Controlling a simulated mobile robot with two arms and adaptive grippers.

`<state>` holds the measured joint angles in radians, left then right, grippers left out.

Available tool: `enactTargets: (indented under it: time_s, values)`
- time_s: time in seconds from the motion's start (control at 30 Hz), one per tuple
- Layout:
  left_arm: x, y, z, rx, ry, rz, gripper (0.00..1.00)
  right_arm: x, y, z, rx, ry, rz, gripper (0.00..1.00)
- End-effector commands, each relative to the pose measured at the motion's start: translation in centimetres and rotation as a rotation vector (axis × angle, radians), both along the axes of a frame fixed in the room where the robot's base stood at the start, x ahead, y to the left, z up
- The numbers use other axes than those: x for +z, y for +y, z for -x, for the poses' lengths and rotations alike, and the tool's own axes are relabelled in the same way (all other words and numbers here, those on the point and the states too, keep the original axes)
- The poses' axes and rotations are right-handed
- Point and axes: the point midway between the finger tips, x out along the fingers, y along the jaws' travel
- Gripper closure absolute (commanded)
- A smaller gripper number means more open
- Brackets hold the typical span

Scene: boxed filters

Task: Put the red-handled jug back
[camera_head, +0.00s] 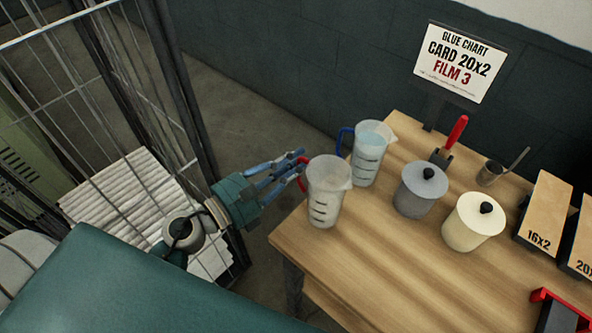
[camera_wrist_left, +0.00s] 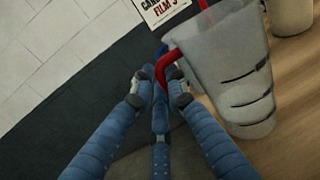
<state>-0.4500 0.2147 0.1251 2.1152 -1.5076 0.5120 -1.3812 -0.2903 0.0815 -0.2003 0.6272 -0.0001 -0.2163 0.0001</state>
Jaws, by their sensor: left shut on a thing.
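The red-handled jug (camera_head: 327,192) is a translucent measuring jug with dark marks, upright at the left end of the wooden table (camera_head: 400,270). Its red handle faces left. My left gripper (camera_head: 299,168) is shut on that handle from the left. In the left wrist view the blue fingers (camera_wrist_left: 160,85) close around the red handle, and the jug (camera_wrist_left: 237,75) stands to the right. I cannot tell whether the jug's base touches the table. My right gripper is not in view.
A blue-handled jug (camera_head: 370,153) with liquid stands close behind it. A grey lidded pot (camera_head: 420,190) and a cream one (camera_head: 472,222) stand to the right. A red-handled tool (camera_head: 452,138), a small metal cup (camera_head: 489,173) and a sign (camera_head: 460,62) are at the back. A wire cage (camera_head: 110,110) stands left.

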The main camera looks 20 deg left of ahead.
Motion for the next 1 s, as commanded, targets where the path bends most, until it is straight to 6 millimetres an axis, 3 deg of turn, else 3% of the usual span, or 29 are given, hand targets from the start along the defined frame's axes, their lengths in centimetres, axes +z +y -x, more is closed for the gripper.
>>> enactTargets:
  time_s: [0.13, 0.57, 0.6, 0.67, 1.0]
  values:
    - [-2.0, 0.0, -0.1, 0.001, 0.000, 0.004, 1.00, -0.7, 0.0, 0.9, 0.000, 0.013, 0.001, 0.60]
    - [-2.6, 0.0, 0.0, -0.001, -0.002, 0.001, 1.00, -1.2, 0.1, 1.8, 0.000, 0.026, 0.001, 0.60]
    - [-2.6, 0.0, 0.0, -0.001, -0.001, 0.000, 0.80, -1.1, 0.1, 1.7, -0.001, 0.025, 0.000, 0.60]
    - [-2.5, 0.0, 0.0, -0.001, 0.000, 0.000, 0.69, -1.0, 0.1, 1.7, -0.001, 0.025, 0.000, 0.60]
    - [-2.2, 0.0, 0.0, 0.000, 0.000, 0.000, 0.68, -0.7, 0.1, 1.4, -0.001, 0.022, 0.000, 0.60]
